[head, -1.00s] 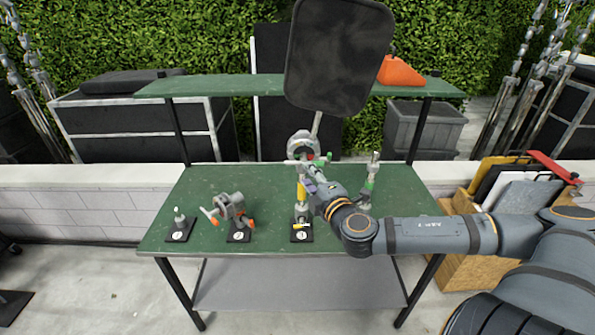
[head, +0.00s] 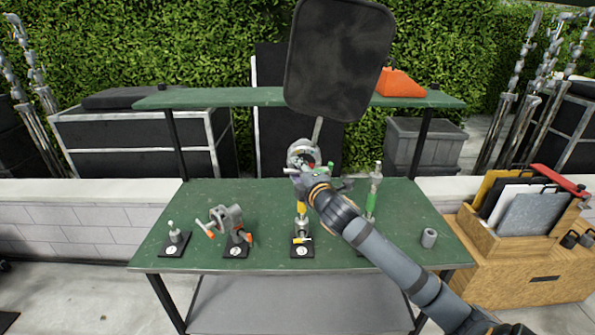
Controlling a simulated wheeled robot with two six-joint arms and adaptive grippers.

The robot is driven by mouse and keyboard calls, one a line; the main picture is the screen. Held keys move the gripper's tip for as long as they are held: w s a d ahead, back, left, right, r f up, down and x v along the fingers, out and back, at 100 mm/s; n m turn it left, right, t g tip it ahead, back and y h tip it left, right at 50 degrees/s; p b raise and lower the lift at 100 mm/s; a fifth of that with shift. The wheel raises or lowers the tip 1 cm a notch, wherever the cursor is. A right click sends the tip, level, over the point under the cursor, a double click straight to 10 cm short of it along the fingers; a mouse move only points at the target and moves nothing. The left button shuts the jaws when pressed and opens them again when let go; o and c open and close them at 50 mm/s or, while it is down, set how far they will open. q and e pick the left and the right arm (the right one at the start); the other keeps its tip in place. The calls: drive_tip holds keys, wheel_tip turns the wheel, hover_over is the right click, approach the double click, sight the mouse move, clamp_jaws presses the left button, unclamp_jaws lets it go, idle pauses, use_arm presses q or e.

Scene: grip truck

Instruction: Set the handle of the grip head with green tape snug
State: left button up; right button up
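A round grey grip head (head: 302,154) tops the yellow-taped post (head: 302,209) on a numbered black base near the table's middle. A rod rises from it to a large black flag (head: 338,58). Green shows on the right of this head, around the handle (head: 326,169). My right gripper (head: 310,180) is at the head's lower front and right, near the handle; its fingers are too small and overlapped to tell whether they grip it. My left gripper is not in view.
On the green table (head: 270,190) stand a small pin stand (head: 174,236), an orange-taped grip head (head: 228,222), a green-taped post (head: 371,200) partly behind my arm, and a grey cylinder (head: 429,238). A green shelf (head: 220,97) holds an orange bag (head: 400,83).

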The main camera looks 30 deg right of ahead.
clamp_jaws()
drive_tip(key=shift+f, duration=0.1)
idle(0.3)
drive_tip(key=shift+m+t+y+b, duration=0.35)
drive_tip(key=shift+m+b, duration=0.55)
drive_tip(key=shift+b, duration=0.35)
drive_tip(key=m+t+h+b, duration=0.1)
drive_tip(key=m+b, duration=0.4)
drive_tip(key=b, duration=0.2)
drive_tip(key=d+m+t+h+b, duration=0.1)
drive_tip(key=m+t+h+b, duration=0.1)
drive_tip(key=m+b, duration=0.3)
drive_tip(key=s+r+m+t+h+b, duration=0.1)
drive_tip(key=m+h+b, duration=0.1)
drive_tip(key=m+b, duration=0.4)
drive_tip(key=shift+d+t+b, duration=0.2)
drive_tip(key=shift+t+b, duration=0.05)
drive_tip(key=shift+b, duration=2.3)
drive_tip(key=m+b, duration=0.1)
drive_tip(key=m+h+b, duration=0.1)
drive_tip(key=shift+s+d+r+m+h, duration=0.1)
drive_tip(key=shift+d+r+m+h, duration=0.05)
drive_tip(key=shift+r+m+h, duration=0.15)
drive_tip(key=shift+m, duration=0.3)
